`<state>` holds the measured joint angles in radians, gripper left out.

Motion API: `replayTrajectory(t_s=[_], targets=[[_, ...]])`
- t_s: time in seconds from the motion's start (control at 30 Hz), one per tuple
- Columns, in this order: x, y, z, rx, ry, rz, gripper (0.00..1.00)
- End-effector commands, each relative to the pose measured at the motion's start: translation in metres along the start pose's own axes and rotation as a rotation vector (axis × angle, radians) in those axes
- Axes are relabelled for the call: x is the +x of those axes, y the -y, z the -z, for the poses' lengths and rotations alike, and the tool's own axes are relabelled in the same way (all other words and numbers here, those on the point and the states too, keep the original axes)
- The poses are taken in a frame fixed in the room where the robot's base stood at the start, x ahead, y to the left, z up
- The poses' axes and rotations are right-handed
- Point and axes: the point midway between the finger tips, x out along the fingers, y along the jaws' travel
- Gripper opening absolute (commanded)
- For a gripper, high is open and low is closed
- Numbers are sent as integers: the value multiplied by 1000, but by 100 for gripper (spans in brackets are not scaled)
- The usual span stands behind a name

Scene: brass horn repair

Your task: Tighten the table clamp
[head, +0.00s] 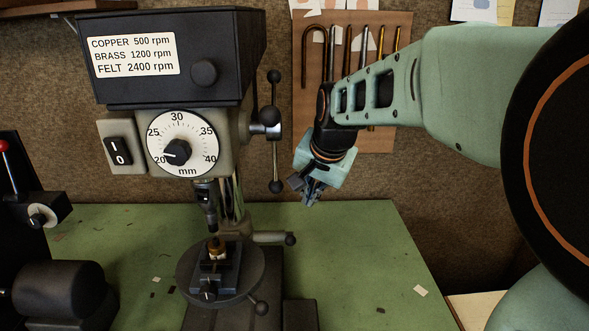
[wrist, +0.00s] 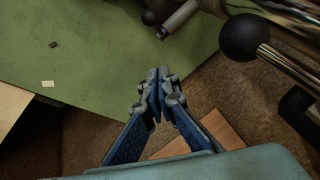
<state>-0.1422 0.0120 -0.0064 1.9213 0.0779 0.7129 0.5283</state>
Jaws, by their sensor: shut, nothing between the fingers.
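The drill press (head: 170,55) stands on the green bench with its round table (head: 186,285) low on the column. A grey lever with a black ball end (head: 290,240) sticks out to the right beside the column, just above table height; it looks like the table clamp. A similar grey lever (wrist: 180,18) shows at the top of the wrist view. My gripper (head: 308,196) is shut and empty. It hangs in the air to the right of the press, above that lever and apart from it. My fingertips (wrist: 158,92) point over the bench edge in the wrist view.
Feed handles with black balls (head: 275,130) project from the press's right side, close to my gripper. A small vise (head: 230,275) holding a brass piece sits on the round table. Another machine (head: 60,290) is at left. The bench's right side (head: 365,250) is mostly clear.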

Motion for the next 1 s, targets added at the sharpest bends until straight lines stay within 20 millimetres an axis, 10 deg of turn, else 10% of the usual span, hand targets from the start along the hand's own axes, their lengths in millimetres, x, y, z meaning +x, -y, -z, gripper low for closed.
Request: replayTrajectory(t_s=[0.37, 1.0], targets=[[86, -3, -3, 1, 4, -3, 0], [88, 0, -40, 0, 1, -1, 0]])
